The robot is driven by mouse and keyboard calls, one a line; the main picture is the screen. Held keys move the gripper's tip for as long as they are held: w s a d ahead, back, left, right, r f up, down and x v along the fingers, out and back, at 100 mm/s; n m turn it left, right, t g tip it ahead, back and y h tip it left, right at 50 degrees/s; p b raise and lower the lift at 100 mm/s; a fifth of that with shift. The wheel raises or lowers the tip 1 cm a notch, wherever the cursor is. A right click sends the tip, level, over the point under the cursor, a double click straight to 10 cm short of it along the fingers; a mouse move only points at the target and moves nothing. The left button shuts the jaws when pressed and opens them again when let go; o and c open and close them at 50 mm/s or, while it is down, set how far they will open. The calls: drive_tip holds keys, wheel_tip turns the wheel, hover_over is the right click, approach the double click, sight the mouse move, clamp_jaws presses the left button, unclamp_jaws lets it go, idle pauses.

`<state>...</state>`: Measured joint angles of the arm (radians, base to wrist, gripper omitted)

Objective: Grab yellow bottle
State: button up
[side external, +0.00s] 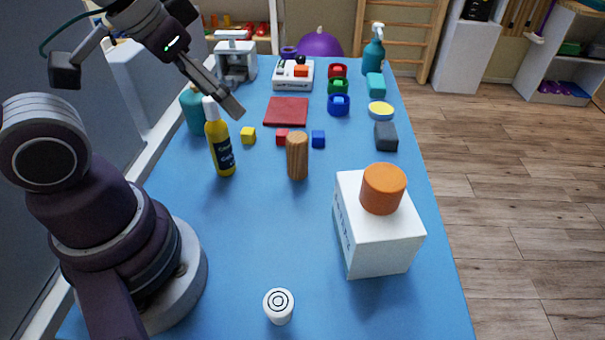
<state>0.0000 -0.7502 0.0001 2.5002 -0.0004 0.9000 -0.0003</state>
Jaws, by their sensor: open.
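The yellow bottle (220,146) stands upright on the blue table (240,250), left of the middle. It has a white cap and a dark label with writing. My gripper (236,108) is open and empty. It hangs above and slightly right of the bottle's cap in the picture, pointing down to the right. I cannot tell whether a finger touches the bottle, and the far finger is hard to make out.
A teal container (192,110) stands just behind the bottle. A white box (375,235) bears an orange cylinder (383,188). A white roll (278,306) stands in front. The left-centre foreground is clear.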

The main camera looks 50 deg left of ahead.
drive_tip(key=shift+o, duration=0.8)
drive_tip(key=n+g, duration=0.6)
drive_tip(key=n, duration=1.5)
approach(215, 126)
drive_tip(key=shift+a+f, duration=0.2)
drive_tip(key=shift+a, duration=0.35)
wheel_tip(215, 126, down, 11)
drive_tip(key=shift+w+a+r, duration=0.1)
drive_tip(key=shift+r, duration=0.1)
drive_tip(key=c, duration=1.3)
